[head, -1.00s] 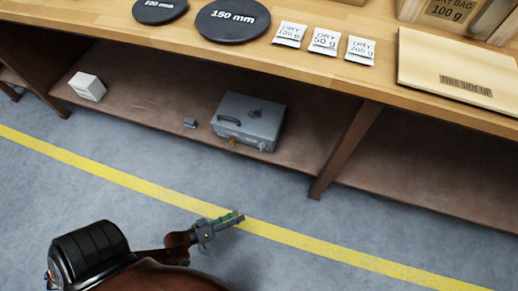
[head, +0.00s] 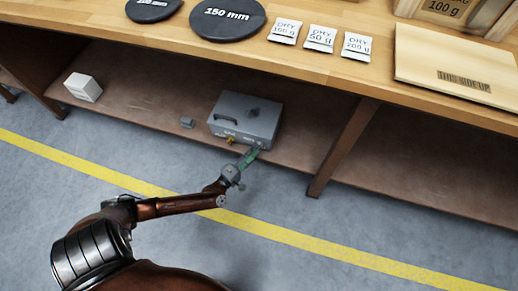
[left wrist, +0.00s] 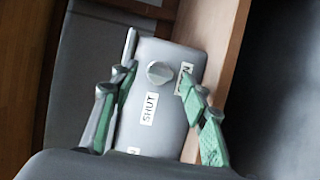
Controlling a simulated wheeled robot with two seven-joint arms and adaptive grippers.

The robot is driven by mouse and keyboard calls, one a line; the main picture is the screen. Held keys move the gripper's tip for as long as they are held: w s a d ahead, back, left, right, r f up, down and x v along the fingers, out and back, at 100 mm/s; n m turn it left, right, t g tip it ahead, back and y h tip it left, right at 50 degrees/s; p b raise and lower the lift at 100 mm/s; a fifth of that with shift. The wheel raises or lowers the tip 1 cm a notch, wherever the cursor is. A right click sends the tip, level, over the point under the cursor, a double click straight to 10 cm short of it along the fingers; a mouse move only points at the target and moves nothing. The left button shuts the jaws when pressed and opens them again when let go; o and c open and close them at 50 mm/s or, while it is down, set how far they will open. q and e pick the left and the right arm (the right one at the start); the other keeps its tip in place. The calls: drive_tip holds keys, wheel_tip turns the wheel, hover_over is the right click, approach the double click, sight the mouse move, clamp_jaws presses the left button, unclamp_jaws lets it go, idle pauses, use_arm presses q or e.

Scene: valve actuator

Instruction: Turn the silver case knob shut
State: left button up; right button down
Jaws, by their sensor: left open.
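The silver case (head: 262,121) sits on the lower shelf, with a dark handle on top and a brass-coloured part (head: 230,140) low on its front. In the left wrist view the case (left wrist: 170,135) shows a round silver knob (left wrist: 159,72). A label reading SHUT (left wrist: 148,108) is below the knob, and another label (left wrist: 184,78), partly hidden by a finger, is to its right. My left gripper (head: 251,156) is at the case's front. Its open green-padded fingers (left wrist: 158,80) lie either side of the knob, with no clear contact. My right gripper is not in view.
A wooden upright (head: 343,150) is to the right. The worktop (head: 330,75) overhangs behind, holding discs and packets. The floor in front is clear.

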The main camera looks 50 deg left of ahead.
use_arm(q)
drive_tip(key=shift+w+a+f, duration=0.1)
drive_tip(key=shift+w, duration=0.9)
drive_tip(key=shift+c, duration=0.7)
clamp_jaws()
drive_tip(key=shift+r, duration=0.2)
